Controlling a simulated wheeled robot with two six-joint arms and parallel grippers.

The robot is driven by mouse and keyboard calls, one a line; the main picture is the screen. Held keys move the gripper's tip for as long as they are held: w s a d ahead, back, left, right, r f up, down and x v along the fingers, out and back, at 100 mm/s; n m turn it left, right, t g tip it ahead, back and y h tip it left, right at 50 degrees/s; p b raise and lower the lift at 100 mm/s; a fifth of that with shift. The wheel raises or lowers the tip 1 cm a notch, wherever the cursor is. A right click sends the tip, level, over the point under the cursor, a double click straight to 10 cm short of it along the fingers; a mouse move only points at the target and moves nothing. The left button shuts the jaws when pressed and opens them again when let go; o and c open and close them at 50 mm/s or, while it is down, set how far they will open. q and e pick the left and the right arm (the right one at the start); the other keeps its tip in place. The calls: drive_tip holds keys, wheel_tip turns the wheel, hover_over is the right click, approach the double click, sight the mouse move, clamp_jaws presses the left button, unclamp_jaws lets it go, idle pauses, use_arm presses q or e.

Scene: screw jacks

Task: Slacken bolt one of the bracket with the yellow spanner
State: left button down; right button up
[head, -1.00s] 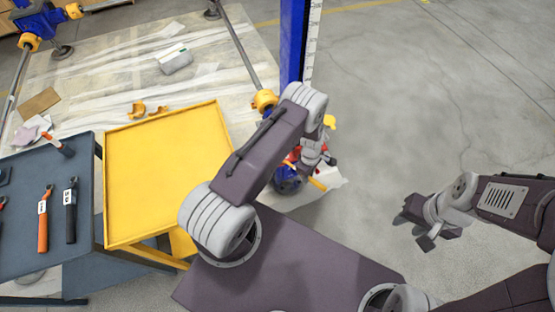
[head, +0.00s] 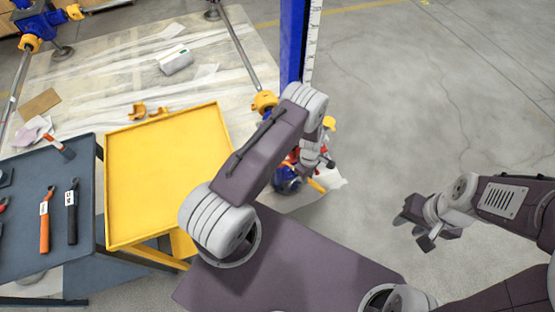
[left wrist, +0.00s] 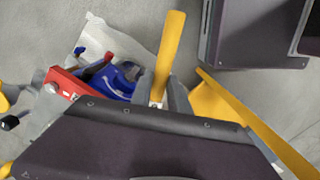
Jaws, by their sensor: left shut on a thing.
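The yellow spanner (left wrist: 170,48) is in my left gripper (left wrist: 168,97); its handle points up in the left wrist view. In the head view a bit of its yellow handle (head: 317,185) shows below my left gripper (head: 320,163), beside the blue column's foot. My left gripper is shut on the spanner. A red part (left wrist: 66,84), perhaps the bracket, lies left of the spanner, next to a blue part (left wrist: 115,82). The spanner's head and bolt one are hidden, so I cannot tell whether they touch. My right gripper (head: 422,228) is open and empty over bare floor.
A yellow tray table (head: 160,180) stands left of my left arm. A dark tool table (head: 75,180) with an orange-handled tool (head: 44,225) and a black one (head: 71,215) is further left. The blue column (head: 293,45) rises behind my left wrist. Floor on the right is clear.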

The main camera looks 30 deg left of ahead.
sight(321, 189)
use_arm(q)
drive_tip(key=shift+r+p, duration=0.35)
drive_tip(key=shift+r, duration=0.35)
drive_tip(key=d, duration=0.2)
drive_tip(key=s+d+r+p, duration=0.1)
drive_tip(key=d, duration=0.4)
drive_tip(key=shift+s+r+p, duration=0.2)
drive_tip(key=shift+s+p, duration=0.1)
drive_tip(key=shift+a, duration=0.1)
